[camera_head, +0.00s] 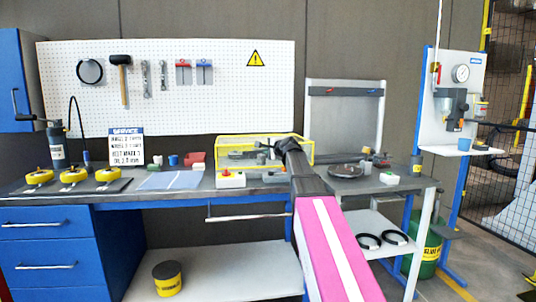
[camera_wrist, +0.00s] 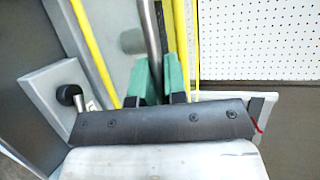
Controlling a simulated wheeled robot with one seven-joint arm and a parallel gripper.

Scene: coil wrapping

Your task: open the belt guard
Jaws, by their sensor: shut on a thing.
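The belt guard (camera_head: 232,142) is a yellow-framed, see-through box on the back of the workbench, left of my arm in the head view. Its yellow frame bars also seem to show in the wrist view (camera_wrist: 93,50). My gripper (camera_head: 272,148) is at the right part of the guard in the head view, where my arm hides some of it. In the wrist view, the green fingers of my gripper (camera_wrist: 160,72) are shut on a round grey metal bar (camera_wrist: 151,30). How the bar joins the guard is not clear.
A control box with a red button (camera_head: 231,179) stands in front of the guard. A dark round disc (camera_head: 346,171) lies on the bench to the right. Several yellow-rimmed coils (camera_head: 74,175) lie far left. A pegboard (camera_head: 210,110) stands behind.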

